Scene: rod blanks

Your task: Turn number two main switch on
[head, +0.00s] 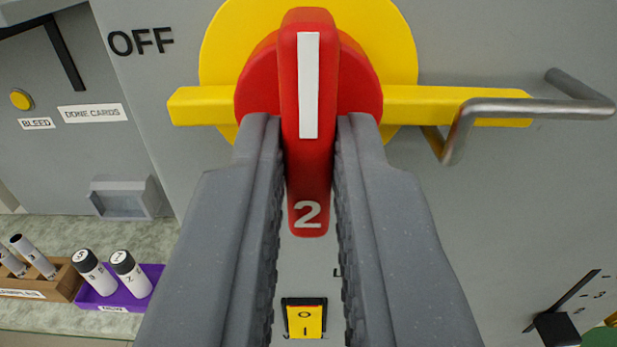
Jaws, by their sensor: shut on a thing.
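The number two main switch (308,190) is a red rotary handle with a white stripe and a white "2". It stands upright on a red hub over a yellow disc (222,50). The word OFF (140,41) is printed on the grey panel to its upper left; no ON label is in view. My gripper (310,125) is shut on the red handle, with one grey finger along each side. The fingers hide parts of the hub and the panel below.
A yellow bar (440,103) runs level behind the handle. A bent metal rod (540,106) crosses its right end. A small yellow O/I switch (304,320) sits below. At lower left, a wooden rack (68,285) and a purple tray (152,272) hold labelled cylinders.

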